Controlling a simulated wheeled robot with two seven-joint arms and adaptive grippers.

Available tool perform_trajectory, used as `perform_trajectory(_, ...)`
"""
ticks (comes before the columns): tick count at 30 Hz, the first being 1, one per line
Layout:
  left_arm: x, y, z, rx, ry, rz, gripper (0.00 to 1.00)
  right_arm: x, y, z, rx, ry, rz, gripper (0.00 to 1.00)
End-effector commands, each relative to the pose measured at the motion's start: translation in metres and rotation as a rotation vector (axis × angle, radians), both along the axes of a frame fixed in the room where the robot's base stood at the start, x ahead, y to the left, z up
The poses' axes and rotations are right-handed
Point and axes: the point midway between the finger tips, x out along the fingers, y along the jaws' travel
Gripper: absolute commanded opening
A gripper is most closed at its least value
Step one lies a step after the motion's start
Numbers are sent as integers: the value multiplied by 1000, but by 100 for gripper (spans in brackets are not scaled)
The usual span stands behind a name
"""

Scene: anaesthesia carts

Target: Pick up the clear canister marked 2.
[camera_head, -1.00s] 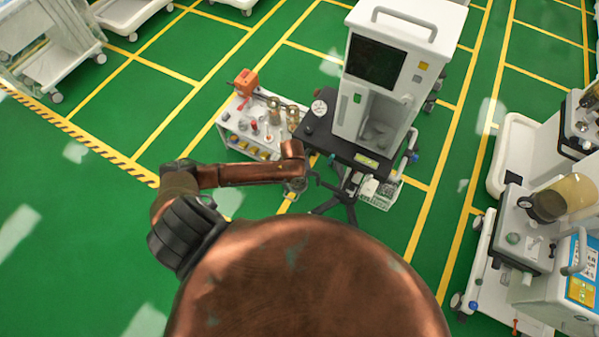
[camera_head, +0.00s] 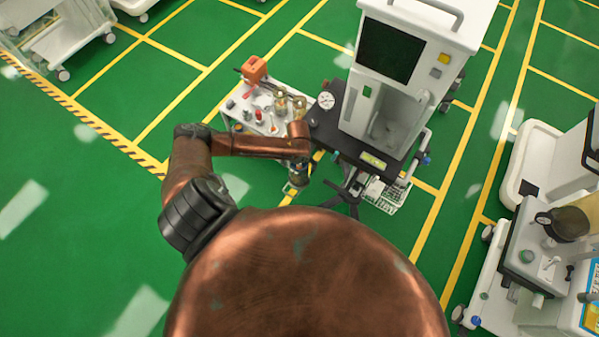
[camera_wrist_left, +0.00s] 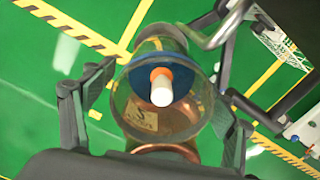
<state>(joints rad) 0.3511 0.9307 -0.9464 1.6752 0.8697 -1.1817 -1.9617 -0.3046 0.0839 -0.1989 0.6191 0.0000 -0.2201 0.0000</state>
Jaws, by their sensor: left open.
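In the left wrist view a clear round canister (camera_wrist_left: 143,85) fills the space between my two fingers. A blue disc and an orange and white stem show in it. A pale label with dark marks shows low on its wall; I cannot read the number surely. My left gripper (camera_head: 295,186) is open, one finger on each side of the canister, with no clear contact. In the head view this gripper hangs in front of the white cart, and the canister at it cannot be made out. My right gripper is not in view.
A small white cart (camera_head: 233,120) carries an orange box (camera_head: 255,69) and yellowish clear containers (camera_head: 280,102). Right beside it stands a tall white machine (camera_head: 432,62) with a dark shelf (camera_head: 332,140). Another machine (camera_head: 527,240) stands at the right. Green floor lies open at left.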

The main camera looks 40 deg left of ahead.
Motion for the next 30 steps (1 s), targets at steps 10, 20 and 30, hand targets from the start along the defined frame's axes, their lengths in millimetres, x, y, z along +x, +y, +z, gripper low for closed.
perform_trajectory(10, 3, 0, -39, 0, 1, -2, 78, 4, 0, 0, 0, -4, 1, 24)
perform_trajectory(20, 3, 0, -39, 0, 0, -4, 69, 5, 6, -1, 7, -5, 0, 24)
perform_trajectory(30, 3, 0, -39, 0, 0, -3, 46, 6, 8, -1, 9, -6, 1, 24)
